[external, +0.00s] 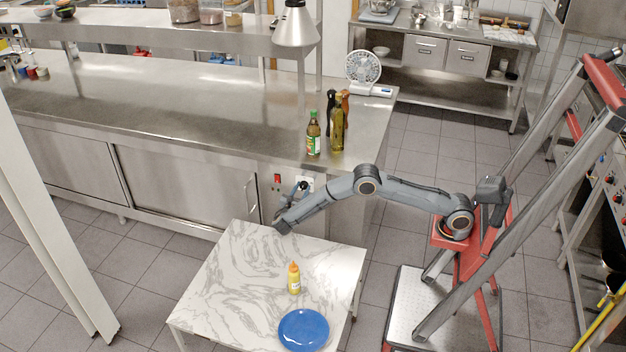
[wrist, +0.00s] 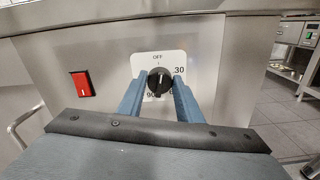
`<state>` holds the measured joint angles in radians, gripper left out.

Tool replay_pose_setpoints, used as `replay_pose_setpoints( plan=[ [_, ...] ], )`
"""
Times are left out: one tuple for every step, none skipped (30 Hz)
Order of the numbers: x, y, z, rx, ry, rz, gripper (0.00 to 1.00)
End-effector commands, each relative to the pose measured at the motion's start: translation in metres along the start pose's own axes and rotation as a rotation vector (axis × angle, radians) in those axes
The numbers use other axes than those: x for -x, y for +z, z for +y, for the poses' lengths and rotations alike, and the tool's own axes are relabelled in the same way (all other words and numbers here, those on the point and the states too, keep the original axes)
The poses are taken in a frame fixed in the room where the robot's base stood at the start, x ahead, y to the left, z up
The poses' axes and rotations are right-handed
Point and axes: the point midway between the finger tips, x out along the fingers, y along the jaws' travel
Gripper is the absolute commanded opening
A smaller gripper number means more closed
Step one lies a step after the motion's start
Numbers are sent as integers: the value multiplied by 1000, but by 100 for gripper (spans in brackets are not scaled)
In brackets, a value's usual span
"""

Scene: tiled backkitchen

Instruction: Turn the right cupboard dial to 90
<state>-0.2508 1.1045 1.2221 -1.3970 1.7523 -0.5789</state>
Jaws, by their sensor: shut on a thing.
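The dial (wrist: 158,84) is a black round knob on a white plate (wrist: 146,63) on the steel cupboard front. The plate reads OFF at the top, 30 at the right and 90 at the lower left. A label at the lower right is mostly hidden by a finger. My gripper (wrist: 160,92) has a blue finger on each side of the knob and is shut on it. Where the pointer stands I cannot tell for sure. In the external view my gripper (external: 302,188) is at the cupboard front, and the plate (external: 309,180) shows only partly behind it.
A red switch (wrist: 82,84) sits left of the dial; it also shows in the external view (external: 277,178). A marble-topped table (external: 235,262) with a yellow bottle (external: 294,279) and a blue plate (external: 303,329) stands below my arm. Bottles (external: 313,137) stand on the counter above.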

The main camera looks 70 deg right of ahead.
Motion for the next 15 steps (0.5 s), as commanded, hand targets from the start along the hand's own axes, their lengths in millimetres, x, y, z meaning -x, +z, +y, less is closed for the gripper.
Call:
replay_pose_setpoints(
  plan=[
    [0, -1, 0, -41, 0, 0, 9],
    [0, -1, 0, -69, 0, 0, 9],
    [0, -1, 0, -106, 0, 0, 9],
    [0, -1, 0, -135, 0, 0, 9],
    [0, -1, -1, -164, 0, 0, 9],
    [0, -1, -1, -201, 0, 0, 9],
    [0, -1, -1, -230, 0, 0, 9],
    [0, -1, -1, -259, 0, 0, 9],
    [0, -1, -1, -297, 0, 0, 9],
    [0, -1, -1, -325, 0, 0, 9],
    [0, -1, -1, -354, 0, 0, 9],
    [0, -1, -2, -392, 0, 0, 9],
    [0, -1, -2, -420, 0, 0, 9],
    [0, -1, -2, -449, 0, 0, 9],
    [0, -1, -2, -487, 0, 0, 9]
  ],
)
